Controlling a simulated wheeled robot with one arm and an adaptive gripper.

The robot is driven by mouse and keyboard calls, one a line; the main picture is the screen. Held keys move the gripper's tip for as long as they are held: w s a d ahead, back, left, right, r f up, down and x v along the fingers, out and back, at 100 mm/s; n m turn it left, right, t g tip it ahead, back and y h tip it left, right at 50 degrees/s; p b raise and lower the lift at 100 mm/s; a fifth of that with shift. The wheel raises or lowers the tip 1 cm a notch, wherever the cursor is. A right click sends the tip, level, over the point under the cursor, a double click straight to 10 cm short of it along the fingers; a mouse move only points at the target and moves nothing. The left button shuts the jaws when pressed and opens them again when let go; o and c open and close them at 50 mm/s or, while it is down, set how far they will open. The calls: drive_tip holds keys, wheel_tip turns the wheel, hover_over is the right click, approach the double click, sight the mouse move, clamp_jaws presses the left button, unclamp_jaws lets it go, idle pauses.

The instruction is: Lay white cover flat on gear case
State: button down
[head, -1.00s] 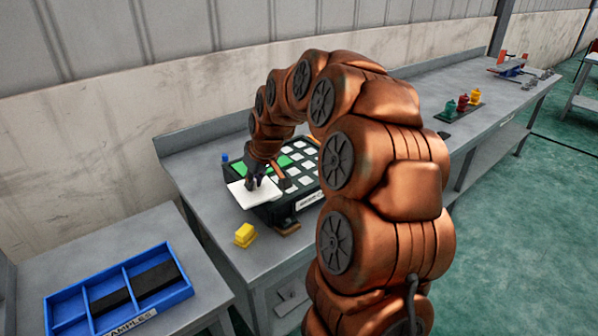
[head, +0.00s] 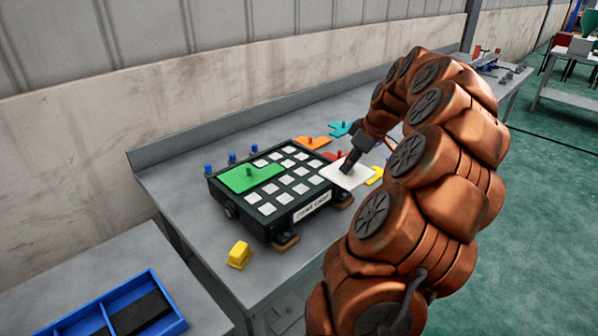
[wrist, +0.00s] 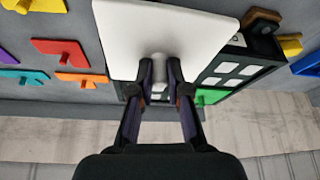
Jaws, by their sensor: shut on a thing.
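The white cover (head: 345,174) is a flat white plate with a knob. My gripper (head: 348,166) is shut on the knob, which also shows between the fingers in the wrist view (wrist: 159,70). The cover is over the right end of the gear case (head: 228,207), partly beyond its edge. I cannot tell whether it touches the case. The gear case is a dark box with pale square pads on top and a label on its front. A green cover (head: 250,178) lies on its back left part. In the wrist view the white cover (wrist: 120,30) hides part of the case.
Orange (head: 312,143), teal (head: 340,129), red (head: 334,155) and yellow (head: 376,176) knobbed pieces lie right of the case. A yellow block (head: 239,254) sits in front of it. Blue pegs stand behind it. A blue tray (head: 168,317) is at lower left.

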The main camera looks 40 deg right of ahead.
drive_tip(key=w+a+p, duration=0.1)
drive_tip(key=w+a, duration=0.1)
drive_tip(key=w, duration=0.2)
drive_tip(key=w+a+p, duration=0.1)
drive_tip(key=w, duration=0.2)
drive_tip(key=w+a+f, duration=0.1)
drive_tip(key=w+a, duration=0.1)
drive_tip(key=w, duration=0.2)
drive_tip(key=shift+w+a+p, duration=0.3)
drive_tip(key=shift+p, duration=0.1)
drive_tip(key=shift+w+a+f, duration=0.15)
drive_tip(key=shift+w+f, duration=0.1)
drive_tip(key=shift+f, duration=0.05)
wheel_tip(320, 180, down, 2)
drive_tip(key=shift+s+f+p, duration=0.1)
drive_tip(key=shift+f+p, duration=0.1)
drive_tip(key=shift+p, duration=0.45)
drive_tip(key=shift+f, duration=0.35)
drive_tip(key=shift+f, duration=0.15)
drive_tip(key=c, duration=1.1)
unclamp_jaws()
drive_tip(key=shift+c, duration=0.2)
